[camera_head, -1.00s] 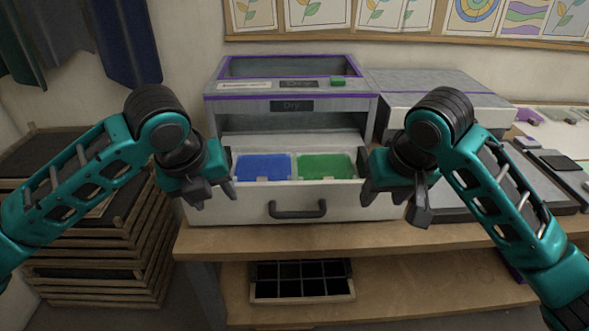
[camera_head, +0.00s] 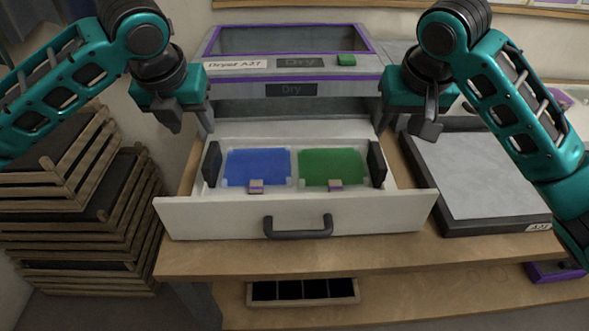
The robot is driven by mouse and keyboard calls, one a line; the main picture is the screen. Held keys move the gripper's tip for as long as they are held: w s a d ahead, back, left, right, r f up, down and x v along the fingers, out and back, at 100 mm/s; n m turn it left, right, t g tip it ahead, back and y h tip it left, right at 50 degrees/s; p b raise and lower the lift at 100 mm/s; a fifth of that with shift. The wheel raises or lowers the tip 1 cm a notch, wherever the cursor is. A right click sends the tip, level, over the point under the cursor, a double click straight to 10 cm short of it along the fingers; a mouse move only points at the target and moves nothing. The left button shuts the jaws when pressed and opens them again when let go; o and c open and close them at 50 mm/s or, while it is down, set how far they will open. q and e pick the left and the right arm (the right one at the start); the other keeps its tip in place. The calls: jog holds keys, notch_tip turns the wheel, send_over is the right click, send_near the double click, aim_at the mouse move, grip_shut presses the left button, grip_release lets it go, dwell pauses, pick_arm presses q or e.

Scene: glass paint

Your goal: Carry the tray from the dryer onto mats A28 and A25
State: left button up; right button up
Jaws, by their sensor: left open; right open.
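The dryer (camera_head: 291,108) stands at the back with its white drawer (camera_head: 380,218) pulled out toward me. The pale tray (camera_head: 294,181) lies in the drawer, with a blue panel (camera_head: 256,167) on the left and a green panel (camera_head: 333,167) on the right. Black upright handles stand at its left end (camera_head: 211,164) and right end (camera_head: 377,163). My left gripper (camera_head: 188,117) is open and empty, above and left of the tray. My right gripper (camera_head: 406,122) is open and empty, above and right of it.
Wooden racks (camera_head: 75,215) are stacked at the left. A grey sheet (camera_head: 476,178) covers most of the mat. The wooden table (camera_head: 300,260) has a narrow bare strip in front of the drawer. A compartmented box (camera_head: 303,291) sits on the lower shelf.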

aim_at(210, 154)
pick_arm(q)
jog(key=x, duration=1.3)
pick_arm(e)
jog(key=x, duration=1.3)
pick_arm(q)
jog(key=shift+c, duration=0.2)
pick_arm(e)
jog(key=shift+c, duration=0.2)
pick_arm(q)
grip_shut()
pick_arm(e)
grip_shut()
pick_arm(q)
jog(key=shift+r, duration=0.15)
pick_arm(e)
jog(key=shift+r, duration=0.15)
